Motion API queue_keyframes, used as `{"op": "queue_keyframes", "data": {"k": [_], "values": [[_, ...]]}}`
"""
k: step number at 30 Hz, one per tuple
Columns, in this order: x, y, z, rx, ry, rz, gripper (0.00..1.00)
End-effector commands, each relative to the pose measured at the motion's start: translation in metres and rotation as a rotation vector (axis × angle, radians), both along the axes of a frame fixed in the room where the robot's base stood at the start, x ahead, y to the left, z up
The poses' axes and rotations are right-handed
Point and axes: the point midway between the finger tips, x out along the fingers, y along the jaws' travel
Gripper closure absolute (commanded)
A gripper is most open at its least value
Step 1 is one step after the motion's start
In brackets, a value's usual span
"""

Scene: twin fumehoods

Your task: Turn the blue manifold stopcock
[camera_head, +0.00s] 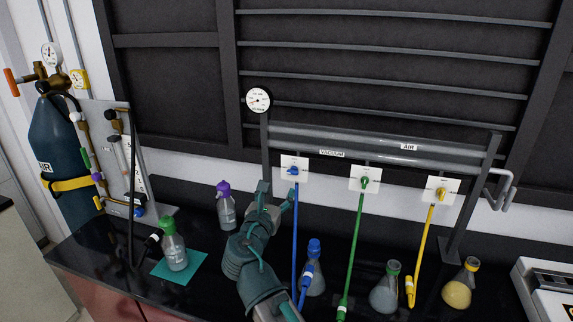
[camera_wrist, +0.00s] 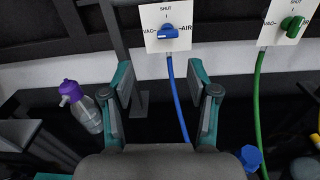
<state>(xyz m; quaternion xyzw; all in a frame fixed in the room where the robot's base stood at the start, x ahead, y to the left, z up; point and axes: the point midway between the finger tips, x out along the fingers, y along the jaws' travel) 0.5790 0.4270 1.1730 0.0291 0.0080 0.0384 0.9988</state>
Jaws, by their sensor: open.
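The blue manifold stopcock (camera_head: 293,170) sits on a white plate below the manifold pipes (camera_head: 380,145). In the wrist view the blue stopcock (camera_wrist: 167,32) is at the top centre, on a plate marked SHUT, VAC and AIR. Its handle lies roughly level across the plate. A blue hose (camera_wrist: 178,100) hangs from it. My gripper (camera_wrist: 163,82) is open and empty, its fingers apart on either side of the hose in the picture. The stopcock shows above and beyond the fingertips, apart from them. In the head view my gripper (camera_head: 277,195) is just below and left of the stopcock.
A green stopcock (camera_head: 364,181) and a yellow one (camera_head: 440,193) are to the right, with hoses hanging. Several flasks stand below. A purple-capped bottle (camera_head: 226,206) is left of my arm. A green-capped bottle (camera_head: 173,247) stands farther left, near the gas cylinder (camera_head: 58,150).

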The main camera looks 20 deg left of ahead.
Motion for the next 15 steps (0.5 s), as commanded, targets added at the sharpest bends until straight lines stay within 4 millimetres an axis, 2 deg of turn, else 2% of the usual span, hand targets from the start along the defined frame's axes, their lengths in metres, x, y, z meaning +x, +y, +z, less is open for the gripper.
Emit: {"op": "queue_keyframes", "data": {"k": [3,8,15], "values": [[0.008,-0.011,0.003,-0.055,-0.017,-0.022,0.41],[0.023,-0.010,0.003,-0.063,-0.018,-0.025,0.41],[0.063,-0.007,0.004,-0.061,-0.017,-0.024,0.41]]}}
